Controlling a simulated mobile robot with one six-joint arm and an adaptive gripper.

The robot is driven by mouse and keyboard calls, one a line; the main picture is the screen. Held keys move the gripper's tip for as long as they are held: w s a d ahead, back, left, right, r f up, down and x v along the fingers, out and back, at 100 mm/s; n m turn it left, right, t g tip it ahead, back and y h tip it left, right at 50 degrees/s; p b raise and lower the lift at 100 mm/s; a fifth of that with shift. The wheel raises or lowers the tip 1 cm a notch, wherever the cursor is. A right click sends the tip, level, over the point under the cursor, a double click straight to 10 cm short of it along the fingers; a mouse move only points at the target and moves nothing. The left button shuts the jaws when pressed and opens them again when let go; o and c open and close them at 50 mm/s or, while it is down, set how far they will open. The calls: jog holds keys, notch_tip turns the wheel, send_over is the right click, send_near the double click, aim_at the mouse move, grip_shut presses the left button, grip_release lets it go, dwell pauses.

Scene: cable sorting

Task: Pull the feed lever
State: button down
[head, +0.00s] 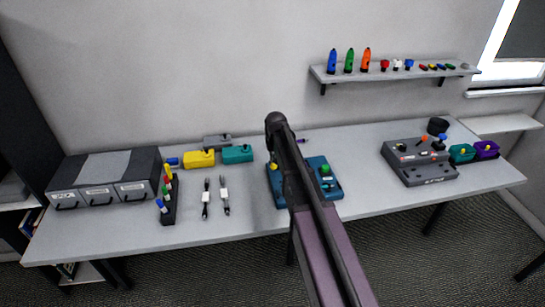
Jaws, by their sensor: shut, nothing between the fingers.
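No lever is readably labelled as the feed lever. A grey control console (420,172) stands on the right part of the table. A blue device (326,189) with a green knob (325,170) and a yellow knob stands mid-table, partly hidden behind my arm. My arm rises from the bottom edge across the middle of the picture. My gripper does not show; the arm may hide it.
A grey drawer unit (103,177) stands at the left of the table (240,215). Beside it are a rack of coloured pens (167,208), two cables, and yellow (199,159) and teal boxes. A wall shelf (390,75) holds small items.

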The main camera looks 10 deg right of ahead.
jog(key=shift+s+f+b, duration=0.1)
jog(key=shift+f+b, duration=0.3)
jog(key=shift+f, duration=0.2)
